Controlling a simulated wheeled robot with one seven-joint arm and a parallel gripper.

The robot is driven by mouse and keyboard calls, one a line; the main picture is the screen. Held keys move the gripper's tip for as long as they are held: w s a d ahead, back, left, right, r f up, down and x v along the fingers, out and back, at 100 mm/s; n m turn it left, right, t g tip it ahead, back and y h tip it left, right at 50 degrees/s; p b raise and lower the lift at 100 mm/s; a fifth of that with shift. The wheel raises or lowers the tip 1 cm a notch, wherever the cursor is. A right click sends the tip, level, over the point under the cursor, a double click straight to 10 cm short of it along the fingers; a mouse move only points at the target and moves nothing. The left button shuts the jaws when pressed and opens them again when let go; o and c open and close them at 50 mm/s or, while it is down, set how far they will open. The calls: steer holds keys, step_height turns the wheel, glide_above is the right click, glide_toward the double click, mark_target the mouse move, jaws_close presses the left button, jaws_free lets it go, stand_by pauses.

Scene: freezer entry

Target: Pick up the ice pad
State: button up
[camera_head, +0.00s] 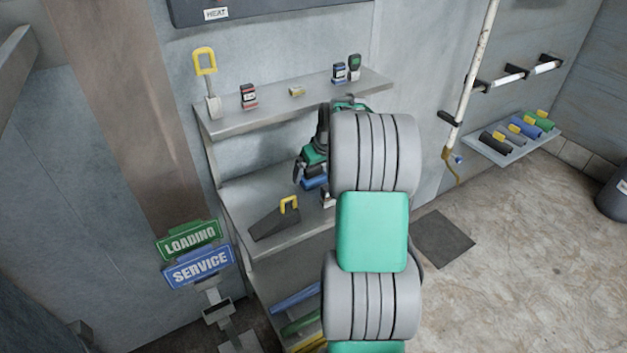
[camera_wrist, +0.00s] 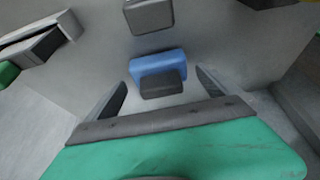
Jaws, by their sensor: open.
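A blue pad with a dark grey block on its near side, which looks like the ice pad (camera_wrist: 157,63), lies on the grey shelf in the wrist view. In the head view the blue pad (camera_head: 314,184) shows just below my gripper on the middle shelf, partly covered by my arm. My gripper (camera_wrist: 161,92) is open, with one dark finger to the left and one to the right of the pad's grey block. Nothing is visibly clamped. In the head view my gripper (camera_head: 307,168) is partly hidden by my own arm.
A dark wedge with a yellow handle (camera_head: 275,222) lies left on the middle shelf (camera_head: 238,205). A grey block (camera_wrist: 149,15) sits beyond the pad. The upper shelf (camera_head: 270,115) holds a scoop (camera_head: 212,105) and small items. LOADING and SERVICE signs (camera_head: 198,267) stand at left.

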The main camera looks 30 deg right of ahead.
steer(key=shift+x, duration=1.05)
steer(key=c, duration=1.4)
steer(key=shift+r, duration=0.1)
steer(key=shift+r, duration=0.5)
step_height(320, 180, up, 3)
steer(key=shift+s+f+p, duration=0.1)
steer(key=shift+s+p, duration=0.05)
steer(key=shift+p, duration=0.2)
steer(key=s+r, duration=0.9)
steer(key=s, duration=0.4)
steer(key=shift+s+a+p, duration=0.35)
